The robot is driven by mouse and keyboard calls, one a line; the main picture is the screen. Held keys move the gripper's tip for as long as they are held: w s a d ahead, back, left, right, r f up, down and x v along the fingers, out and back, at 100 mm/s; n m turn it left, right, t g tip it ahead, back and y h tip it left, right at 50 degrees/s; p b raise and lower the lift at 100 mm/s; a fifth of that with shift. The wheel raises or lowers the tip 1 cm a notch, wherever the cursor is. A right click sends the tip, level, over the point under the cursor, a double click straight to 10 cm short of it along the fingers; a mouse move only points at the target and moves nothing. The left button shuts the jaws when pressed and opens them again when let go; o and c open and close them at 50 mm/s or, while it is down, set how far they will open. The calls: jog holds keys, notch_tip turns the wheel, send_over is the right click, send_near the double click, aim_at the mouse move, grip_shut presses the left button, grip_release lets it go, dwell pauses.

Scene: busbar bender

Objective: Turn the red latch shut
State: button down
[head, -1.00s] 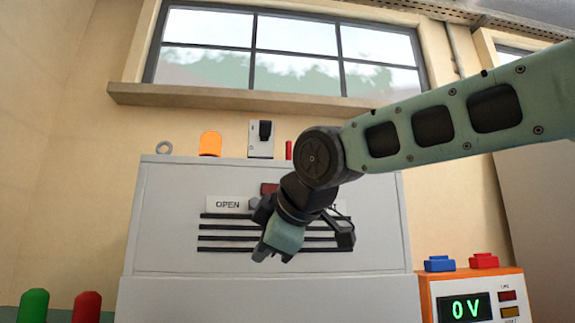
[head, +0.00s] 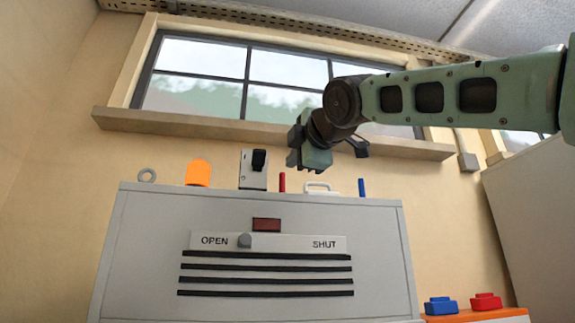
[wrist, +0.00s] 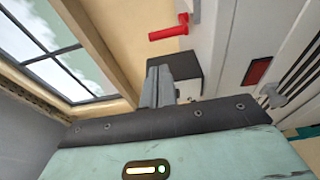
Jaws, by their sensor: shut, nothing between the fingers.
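The red latch (head: 282,182) appears as a slim upright red handle at the top edge of the grey cabinet (head: 140,250). In the wrist view the red handle (wrist: 168,33) points toward the window side, on a grey mount. My gripper (head: 307,167) is raised above the cabinet top, just right of the red handle in the head view. Its fingers (wrist: 158,88) are together and empty, apart from the handle in the wrist view. On the cabinet front, a grey knob (head: 244,241) sits beside the word OPEN, with SHUT at the label's far end.
A grey switch box with a black lever (head: 253,169), an orange rounded part (head: 199,173), a white handle (head: 322,187) and a blue post (head: 361,187) stand along the cabinet top. The window sill (head: 270,130) is behind my gripper. An orange box (head: 475,315) is lower right.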

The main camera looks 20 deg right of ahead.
aim_at(281, 189)
jog(key=w+p, duration=0.1)
jog(key=w, duration=0.4)
jog(key=w+p, duration=0.1)
jog(key=w, duration=0.2)
jog(key=shift+w+a+p, duration=0.25)
jog(key=shift+a+p, duration=0.1)
jog(key=shift+a, duration=0.05)
jog(key=shift+s+d+y, duration=0.1)
jog(key=shift+y, duration=0.2)
jog(key=shift+d+n, duration=0.15)
jog(key=shift+n, duration=0.15)
